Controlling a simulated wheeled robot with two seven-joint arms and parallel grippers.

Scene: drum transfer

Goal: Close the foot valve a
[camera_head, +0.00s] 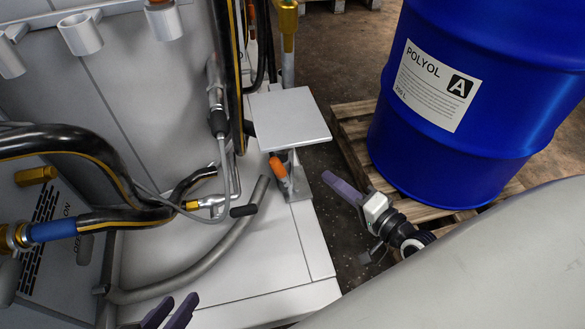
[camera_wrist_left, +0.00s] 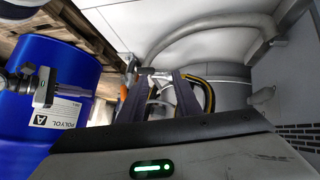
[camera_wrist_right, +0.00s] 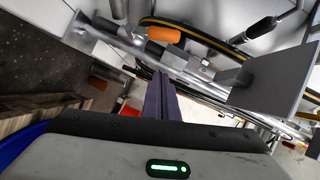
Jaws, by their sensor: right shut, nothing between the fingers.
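An orange valve handle (camera_head: 278,168) sits under the small grey shelf, beside an upright metal bracket on the machine's base. An orange grip (camera_wrist_right: 165,34) on metal fittings shows ahead of the fingers in the right wrist view. No label "a" is readable, so I cannot tell for sure which is foot valve a. My right gripper (camera_head: 332,179) is shut and empty, to the right of the orange handle and apart from it. Its closed fingers also show in the right wrist view (camera_wrist_right: 160,82). My left gripper (camera_head: 170,311) is open and empty at the bottom edge, well short of the handle.
A blue POLYOL drum marked A (camera_head: 475,100) stands on a wooden pallet (camera_head: 350,125) at the right. The grey shelf (camera_head: 288,117) overhangs the handle. Black hoses (camera_head: 105,165) and a grey bent pipe (camera_head: 215,266) cross the left. The base's front corner (camera_head: 280,295) is bare.

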